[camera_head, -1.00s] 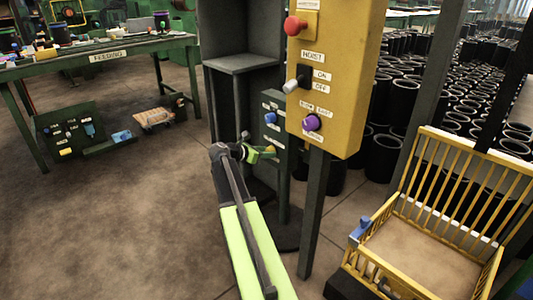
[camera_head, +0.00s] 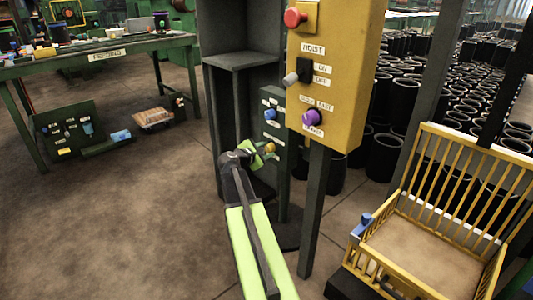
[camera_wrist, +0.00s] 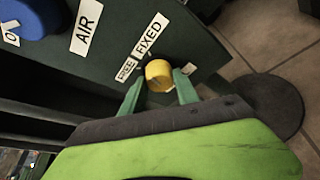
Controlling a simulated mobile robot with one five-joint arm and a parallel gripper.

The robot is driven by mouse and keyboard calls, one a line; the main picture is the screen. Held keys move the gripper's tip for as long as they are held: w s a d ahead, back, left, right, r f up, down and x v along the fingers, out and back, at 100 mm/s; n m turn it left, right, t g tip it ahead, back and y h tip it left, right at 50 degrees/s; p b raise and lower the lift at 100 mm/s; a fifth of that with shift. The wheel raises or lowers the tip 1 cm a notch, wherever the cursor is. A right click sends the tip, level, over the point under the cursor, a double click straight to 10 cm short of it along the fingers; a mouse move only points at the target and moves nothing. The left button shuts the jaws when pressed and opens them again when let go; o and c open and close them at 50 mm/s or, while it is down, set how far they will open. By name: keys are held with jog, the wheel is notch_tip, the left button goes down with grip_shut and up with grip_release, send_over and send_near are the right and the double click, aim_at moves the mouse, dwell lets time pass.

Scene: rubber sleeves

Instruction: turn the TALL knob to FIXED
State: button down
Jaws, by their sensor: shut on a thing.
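A yellow knob (camera_wrist: 158,74) sits on the dark green panel (camera_wrist: 115,42), and it also shows in the head view (camera_head: 270,147). Labels reading FREE (camera_wrist: 126,70) and FIXED (camera_wrist: 150,34) are beside it. I cannot read a TALL label; a small tag (camera_wrist: 189,68) at the knob's right is partly hidden. I cannot tell which label the knob points to. My gripper (camera_wrist: 160,88) is shut on the yellow knob, one green finger on each side; in the head view the gripper (camera_head: 263,150) reaches the panel's lower part.
A blue knob (camera_head: 270,114) with an AIR label (camera_wrist: 86,26) is on the same panel. A yellow hoist box (camera_head: 340,85) with a purple knob (camera_head: 312,117) stands close at the right on a dark post (camera_head: 314,205). Open floor (camera_head: 130,220) lies at the left.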

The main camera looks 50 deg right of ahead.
jog(key=shift+s+f+m+t+h+b, duration=0.15)
jog(key=shift+m+t+h+b, duration=0.35)
jog(key=shift+m+b, duration=0.7)
jog(key=shift+m+t, duration=0.3)
jog(key=c, duration=0.9)
grip_release()
